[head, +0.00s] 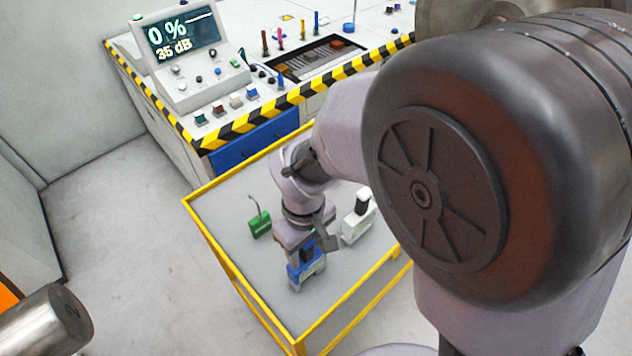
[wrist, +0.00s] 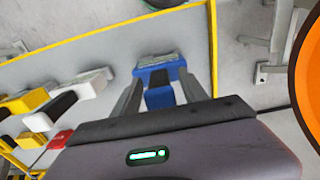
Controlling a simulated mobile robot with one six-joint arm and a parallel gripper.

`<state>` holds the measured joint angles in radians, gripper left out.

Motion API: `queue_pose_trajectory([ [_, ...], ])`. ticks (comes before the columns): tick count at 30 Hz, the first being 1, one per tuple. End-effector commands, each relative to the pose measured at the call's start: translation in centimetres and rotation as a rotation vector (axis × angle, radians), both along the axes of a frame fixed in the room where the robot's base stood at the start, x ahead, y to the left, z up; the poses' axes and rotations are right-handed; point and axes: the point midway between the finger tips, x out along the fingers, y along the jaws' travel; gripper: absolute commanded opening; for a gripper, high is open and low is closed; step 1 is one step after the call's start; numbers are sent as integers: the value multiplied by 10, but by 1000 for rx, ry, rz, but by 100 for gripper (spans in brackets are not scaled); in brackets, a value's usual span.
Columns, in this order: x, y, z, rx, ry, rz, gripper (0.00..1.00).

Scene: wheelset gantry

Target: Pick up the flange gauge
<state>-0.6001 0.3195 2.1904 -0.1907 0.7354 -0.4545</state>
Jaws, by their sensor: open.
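A blue tool with a grey-white part (head: 307,272) sits on the grey top of a yellow-edged cart, directly under my gripper (head: 308,250). No readable label shows which tool is the flange gauge. My gripper partly hides the tool in the head view.
On the cart (head: 228,190), a green tool with a thin wire (head: 260,226) stands left of my gripper and a white tool with a black top (head: 355,222) right of it. A console bench with a display (head: 182,38) stands behind. A metal cylinder (head: 48,325) is at lower left.

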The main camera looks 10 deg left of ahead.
Motion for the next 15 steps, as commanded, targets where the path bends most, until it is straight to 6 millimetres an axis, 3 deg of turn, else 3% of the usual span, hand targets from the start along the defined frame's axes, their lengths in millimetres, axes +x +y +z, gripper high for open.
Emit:
queue_pose_trajectory([
  [7, 0, 0, -2, 2, -1, 0, 49],
  [15, 0, 0, -2, 2, -1, 0, 0],
])
